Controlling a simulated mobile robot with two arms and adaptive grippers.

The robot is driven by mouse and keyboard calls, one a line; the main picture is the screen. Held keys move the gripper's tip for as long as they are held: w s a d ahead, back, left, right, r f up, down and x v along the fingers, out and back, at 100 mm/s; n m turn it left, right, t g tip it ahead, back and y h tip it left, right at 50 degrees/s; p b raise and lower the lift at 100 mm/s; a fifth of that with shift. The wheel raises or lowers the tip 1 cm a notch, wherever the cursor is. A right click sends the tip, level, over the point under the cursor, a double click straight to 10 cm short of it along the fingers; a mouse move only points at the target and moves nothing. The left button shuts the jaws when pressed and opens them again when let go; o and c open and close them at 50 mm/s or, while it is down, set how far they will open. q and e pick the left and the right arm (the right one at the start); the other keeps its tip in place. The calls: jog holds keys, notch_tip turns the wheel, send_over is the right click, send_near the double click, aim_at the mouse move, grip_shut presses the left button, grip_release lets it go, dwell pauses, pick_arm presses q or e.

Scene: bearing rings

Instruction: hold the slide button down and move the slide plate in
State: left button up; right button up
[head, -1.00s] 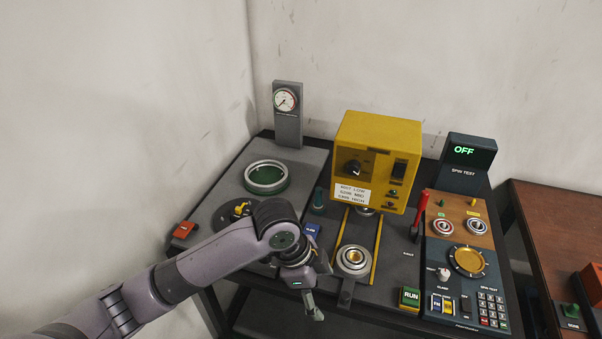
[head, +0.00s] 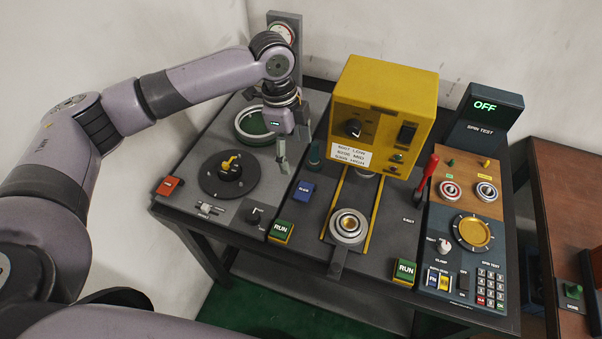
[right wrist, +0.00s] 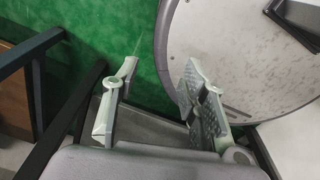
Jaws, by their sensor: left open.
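The blue button (head: 304,191), which I take for the slide button, is on the dark bench top left of the yellow rails. The slide plate (head: 338,262) is at the front of the rails, its front tab jutting toward the bench edge. It carries a silver ring with a brass centre (head: 348,226). My left gripper (head: 283,168) is open, pointing down, up and left of the blue button, apart from it in the picture. My right gripper (right wrist: 158,72) shows only in the right wrist view, open and empty, over the green floor.
The yellow press box (head: 384,110) stands over the rails' back end. A red lever (head: 427,178) stands to their right. Green RUN buttons (head: 281,231) (head: 404,271) sit along the front.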

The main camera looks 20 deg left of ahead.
pick_arm(q)
notch_tip(320, 180, down, 4)
jog(key=p, duration=0.1)
send_over(304, 190)
jog(key=a, duration=0.1)
notch_tip(304, 190, down, 5)
jog(key=shift+s+r, duration=0.1)
jog(key=f, duration=0.4)
jog(key=shift+d+f+p, duration=0.1)
jog(key=shift+d+p, duration=0.15)
jog(key=shift+p, duration=0.05)
jog(key=shift+f, duration=0.2)
pick_arm(e)
jog(key=shift+w+a+r, duration=0.2)
jog(key=shift+w+r, duration=0.6)
jog(key=shift+r, duration=0.1)
pick_arm(q)
jog(key=shift+c, duration=0.4)
pick_arm(e)
jog(key=shift+w, duration=0.15)
pick_arm(q)
jog(key=shift+c, duration=1.3)
jog(key=c, duration=0.9)
jog(key=shift+o, duration=0.2)
pick_arm(e)
jog(key=shift+w, duration=0.3)
